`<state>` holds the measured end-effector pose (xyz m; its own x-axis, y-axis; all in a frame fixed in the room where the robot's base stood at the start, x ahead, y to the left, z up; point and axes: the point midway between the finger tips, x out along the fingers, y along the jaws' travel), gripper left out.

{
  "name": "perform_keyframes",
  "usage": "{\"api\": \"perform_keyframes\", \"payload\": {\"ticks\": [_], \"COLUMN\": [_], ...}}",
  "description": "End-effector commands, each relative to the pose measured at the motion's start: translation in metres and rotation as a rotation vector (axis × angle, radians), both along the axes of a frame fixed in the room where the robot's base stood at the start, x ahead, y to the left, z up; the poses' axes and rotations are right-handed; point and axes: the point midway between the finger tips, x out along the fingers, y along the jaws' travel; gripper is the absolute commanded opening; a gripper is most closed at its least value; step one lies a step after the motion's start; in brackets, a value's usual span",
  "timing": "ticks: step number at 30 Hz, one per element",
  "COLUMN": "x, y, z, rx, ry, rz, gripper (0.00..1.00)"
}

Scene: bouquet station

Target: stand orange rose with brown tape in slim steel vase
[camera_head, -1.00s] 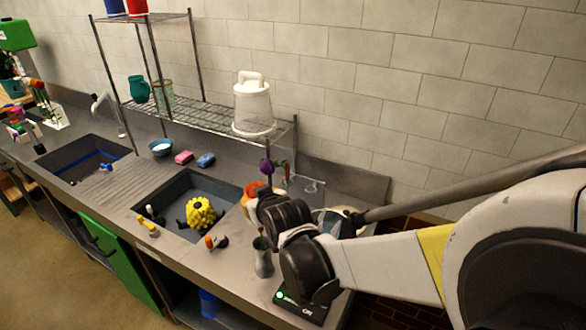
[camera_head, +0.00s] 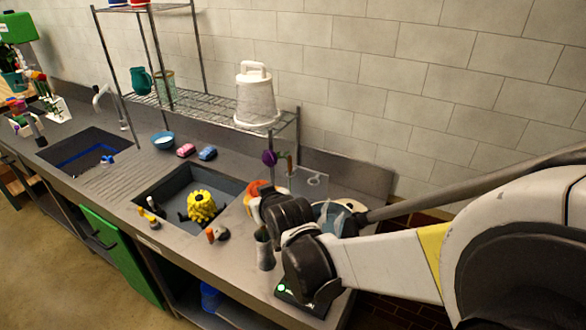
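A slim grey metal vase (camera_head: 265,254) stands upright near the counter's front edge, just left of my black wrist. No brown tape can be made out.
A purple flower (camera_head: 269,157) stands behind my gripper, near a clear panel (camera_head: 309,183). A small orange-and-grey object (camera_head: 217,234) lies left of the vase. The near sink (camera_head: 172,186) holds a yellow bumpy object (camera_head: 202,207). A wire shelf (camera_head: 205,104) carries a white lidded container (camera_head: 256,95).

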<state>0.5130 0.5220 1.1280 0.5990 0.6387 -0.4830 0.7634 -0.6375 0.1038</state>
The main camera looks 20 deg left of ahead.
Motion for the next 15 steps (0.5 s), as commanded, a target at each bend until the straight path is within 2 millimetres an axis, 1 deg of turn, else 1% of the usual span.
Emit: {"api": "perform_keyframes", "payload": {"ticks": [6,7,8,9,10,15], "x": [0.0,0.0,0.0,0.0,-0.0001,-0.0001], "y": [0.0,0.0,0.0,0.0,-0.0001,-0.0001], "z": [0.0,0.0,0.0,0.0001,0.0,0.0], "rx": [0.0,0.0,0.0,0.0,0.0,0.0], "ry": [0.0,0.0,0.0,0.0,0.0,0.0], "rz": [0.0,0.0,0.0,0.0,0.0,0.0], "gripper": [0.0,0.02,0.11,0.23,0.31,0.31]}}
